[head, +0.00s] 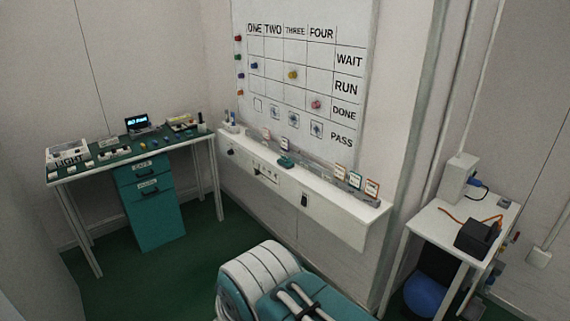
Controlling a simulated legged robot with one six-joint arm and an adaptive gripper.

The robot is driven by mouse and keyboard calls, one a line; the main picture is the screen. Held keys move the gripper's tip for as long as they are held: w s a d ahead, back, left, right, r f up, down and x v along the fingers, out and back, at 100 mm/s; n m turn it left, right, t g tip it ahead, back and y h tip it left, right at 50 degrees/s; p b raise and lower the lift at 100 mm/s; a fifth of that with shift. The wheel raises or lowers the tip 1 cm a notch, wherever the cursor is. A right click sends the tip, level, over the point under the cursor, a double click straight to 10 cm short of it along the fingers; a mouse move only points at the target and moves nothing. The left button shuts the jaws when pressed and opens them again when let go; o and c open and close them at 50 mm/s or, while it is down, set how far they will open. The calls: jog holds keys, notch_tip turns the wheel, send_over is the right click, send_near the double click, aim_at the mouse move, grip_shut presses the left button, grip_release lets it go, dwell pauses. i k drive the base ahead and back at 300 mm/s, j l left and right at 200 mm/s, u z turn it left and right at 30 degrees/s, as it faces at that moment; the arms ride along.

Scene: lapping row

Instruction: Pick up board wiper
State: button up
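A small teal block (287,160), which looks like the board wiper, lies on the white ledge (330,205) below the whiteboard (300,75). It is near the middle of the ledge, close to small cards standing at the back. It is too small here to make out its details. My gripper is not in view. Only part of my own teal and white body shows at the bottom of the picture, well apart from the block.
A table (205,142) with a teal drawer unit (152,205) stands at left. A small white table (430,222) at right carries a dark box (477,240), with a blue ball (424,296) below. Green floor (200,270) is clear between the left table and ledge.

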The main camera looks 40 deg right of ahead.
aim_at(284, 162)
jog(key=z, duration=1.65)
